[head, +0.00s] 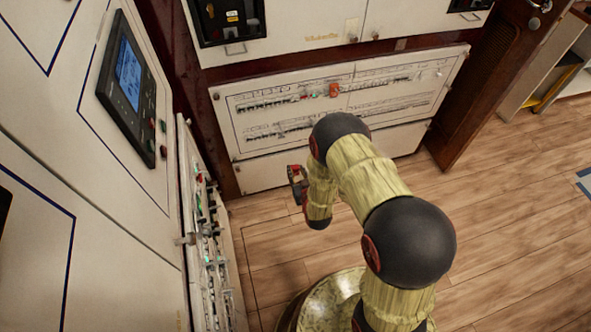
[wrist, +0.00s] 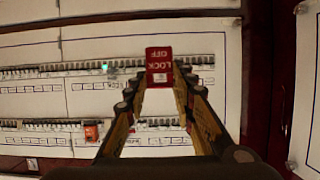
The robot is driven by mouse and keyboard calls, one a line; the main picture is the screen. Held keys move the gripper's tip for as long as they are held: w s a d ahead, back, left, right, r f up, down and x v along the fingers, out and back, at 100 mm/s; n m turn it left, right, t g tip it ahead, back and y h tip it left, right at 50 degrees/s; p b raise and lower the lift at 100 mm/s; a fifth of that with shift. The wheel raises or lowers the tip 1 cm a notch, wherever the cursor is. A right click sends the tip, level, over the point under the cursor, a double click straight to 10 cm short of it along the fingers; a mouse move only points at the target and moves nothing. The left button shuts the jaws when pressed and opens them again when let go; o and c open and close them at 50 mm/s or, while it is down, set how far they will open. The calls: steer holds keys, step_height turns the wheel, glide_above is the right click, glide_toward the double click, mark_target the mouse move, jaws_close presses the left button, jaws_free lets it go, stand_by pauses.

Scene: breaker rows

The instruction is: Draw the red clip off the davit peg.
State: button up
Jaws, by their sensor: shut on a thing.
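The red clip (wrist: 158,65), with upside-down white "LOCK OFF" lettering, sits between the fingertips of my gripper (wrist: 160,85) in the wrist view. The fingers are shut on its sides. Behind it is a white panel with rows of breakers. I cannot make out the davit peg, and I cannot tell whether the clip still touches it. In the head view my gripper (head: 296,184) is at the end of my bent arm, to the right of the left breaker panel (head: 212,235), with a visible gap between them. A bit of red shows at its tip.
An orange piece (wrist: 91,131) sits on the lower breaker row, and a green light (wrist: 104,66) shows on the upper row. The back breaker panel (head: 300,140) carries an orange-red piece (head: 333,90). A screen unit (head: 128,85) is on the left cabinet.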

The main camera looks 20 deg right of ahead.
steer(key=shift+s, duration=1.3)
steer(key=s+p, duration=0.1)
steer(key=s, duration=0.6)
steer(key=shift+f, duration=0.1)
stand_by(0.4)
